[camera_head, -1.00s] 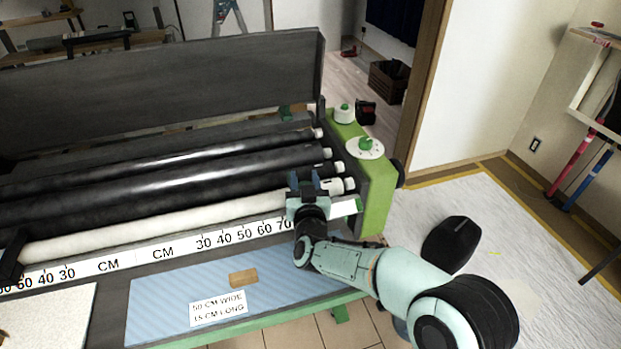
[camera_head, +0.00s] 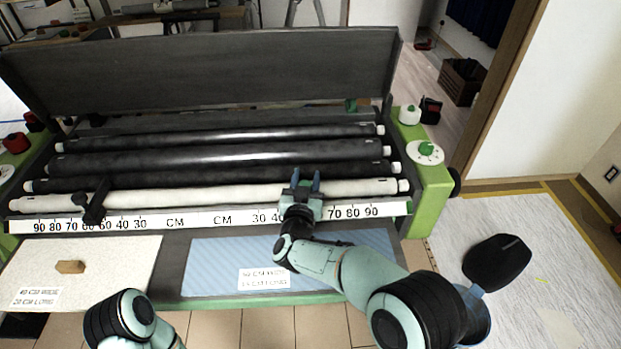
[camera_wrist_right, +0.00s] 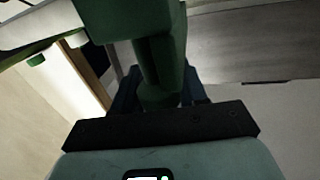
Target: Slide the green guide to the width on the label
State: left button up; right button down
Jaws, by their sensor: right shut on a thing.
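My right gripper (camera_head: 301,184) is at the white roller, above the right half of the ruler (camera_head: 190,220). It is shut on the green guide, which my gripper mostly hides in the head view. In the right wrist view the dark green guide (camera_wrist_right: 160,65) stands between the fingers. My gripper and wrist cover the ruler between the 40 and the 70, so the exact reading is hidden. The label (camera_head: 264,278) on the blue striped sheet (camera_head: 215,260) reads 50 cm wide, 15 cm long. My left gripper is not in view; only its arm shows at the bottom.
A black guide (camera_head: 93,208) sits near 60 on the left scale. A cream sheet (camera_head: 110,262) with a label lies front left. Black rollers (camera_head: 220,160) lie behind the white roller (camera_head: 240,194). A green end housing (camera_head: 428,185) with a dial bounds the right.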

jog(key=shift+a, duration=0.1)
jog(key=c, duration=0.7)
grip_release()
pick_arm(q)
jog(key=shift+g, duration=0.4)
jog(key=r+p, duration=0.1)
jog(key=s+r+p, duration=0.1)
jog(key=p, duration=0.1)
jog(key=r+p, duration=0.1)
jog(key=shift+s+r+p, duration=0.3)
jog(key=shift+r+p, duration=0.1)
pick_arm(e)
notch_tip(320, 180, up, 20)
jog(key=shift+r, duration=0.1)
